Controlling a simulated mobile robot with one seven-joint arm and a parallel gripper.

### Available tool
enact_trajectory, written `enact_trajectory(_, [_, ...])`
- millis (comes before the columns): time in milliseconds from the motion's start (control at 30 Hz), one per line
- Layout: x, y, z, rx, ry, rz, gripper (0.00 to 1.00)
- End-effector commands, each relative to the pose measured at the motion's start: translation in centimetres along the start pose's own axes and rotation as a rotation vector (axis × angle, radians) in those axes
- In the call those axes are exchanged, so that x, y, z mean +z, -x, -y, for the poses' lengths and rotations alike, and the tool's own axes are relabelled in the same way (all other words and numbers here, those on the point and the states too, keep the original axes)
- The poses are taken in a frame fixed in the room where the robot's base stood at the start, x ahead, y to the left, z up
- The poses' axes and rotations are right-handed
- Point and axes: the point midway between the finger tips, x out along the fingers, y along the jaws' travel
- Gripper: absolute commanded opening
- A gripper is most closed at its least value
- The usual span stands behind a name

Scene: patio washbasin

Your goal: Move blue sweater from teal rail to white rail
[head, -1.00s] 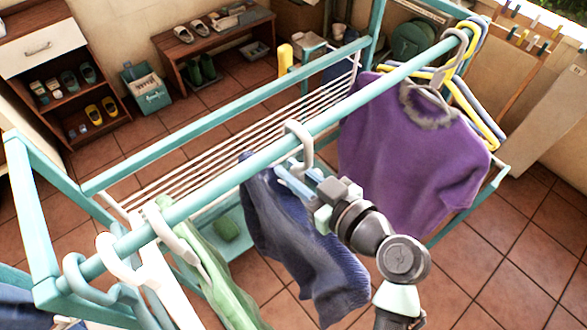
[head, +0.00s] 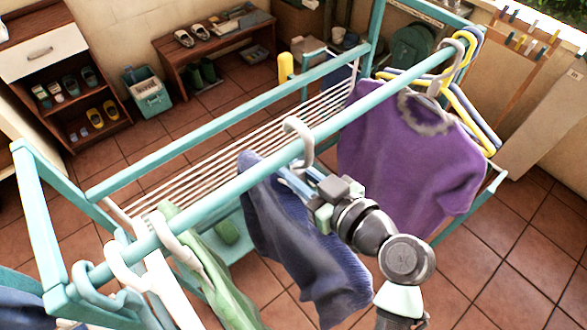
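The blue sweater (head: 290,235) hangs from the teal rail (head: 235,178) in the middle of the head view. The grey-white hook of its hanger (head: 299,130) loops over the rail. My gripper (head: 300,178) is at the hanger's neck, just below the rail and at the top of the sweater. Its fingers overlap the hanger and the collar, so I cannot tell whether they are closed on it. I cannot make out a separate white rail in this view.
A purple sweater (head: 410,155) hangs to the right, beside yellow and blue hangers (head: 465,105). A green garment (head: 212,270) and several hangers are to the left. White slats (head: 235,145) lie behind the rail. A shoe bench (head: 215,45) and cabinet (head: 55,75) stand farther back.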

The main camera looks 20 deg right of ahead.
Motion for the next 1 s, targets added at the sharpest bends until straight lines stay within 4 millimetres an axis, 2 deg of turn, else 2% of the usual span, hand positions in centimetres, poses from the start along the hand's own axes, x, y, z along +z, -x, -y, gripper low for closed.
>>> enact_trajectory(367, [-0.1, 0.4, 0.0, 0.001, 0.0, -0.004, 0.0])
enact_trajectory(567, [0.6, 2.8, -0.1, 0.003, 0.001, -0.003, 0.0])
enact_trajectory(1000, [2.0, 9.4, -0.1, 0.005, -0.001, -0.003, 0.0])
